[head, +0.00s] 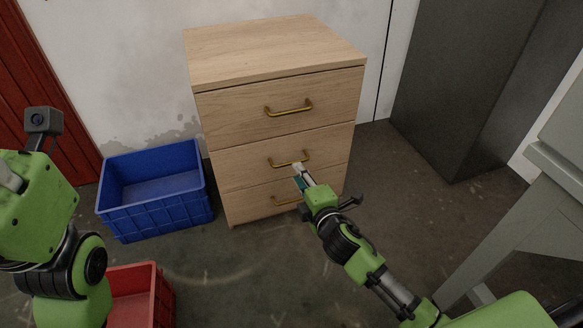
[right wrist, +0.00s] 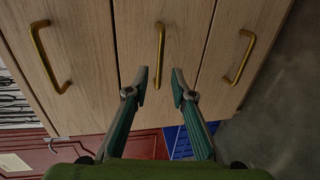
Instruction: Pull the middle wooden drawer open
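The wooden drawer unit (head: 280,51) has three stacked drawers, each with a brass bar handle. The middle drawer (head: 240,165) looks shut, flush with the others. Its handle (head: 290,163) also shows in the right wrist view (right wrist: 160,45), where the picture is turned sideways. My right gripper (head: 298,169) is in front of this handle. In the right wrist view my right gripper (right wrist: 160,76) is open, and one end of the handle shows between its fingertips. I cannot tell whether they touch it. My left arm is at the left edge; its fingers are not clearly visible.
A blue crate (head: 160,207) stands on the floor left of the unit, and a red crate (head: 153,290) nearer, by my left arm. A dark cabinet (head: 457,85) stands at the back right, a grey table (head: 530,215) at the right. Floor before the drawers is clear.

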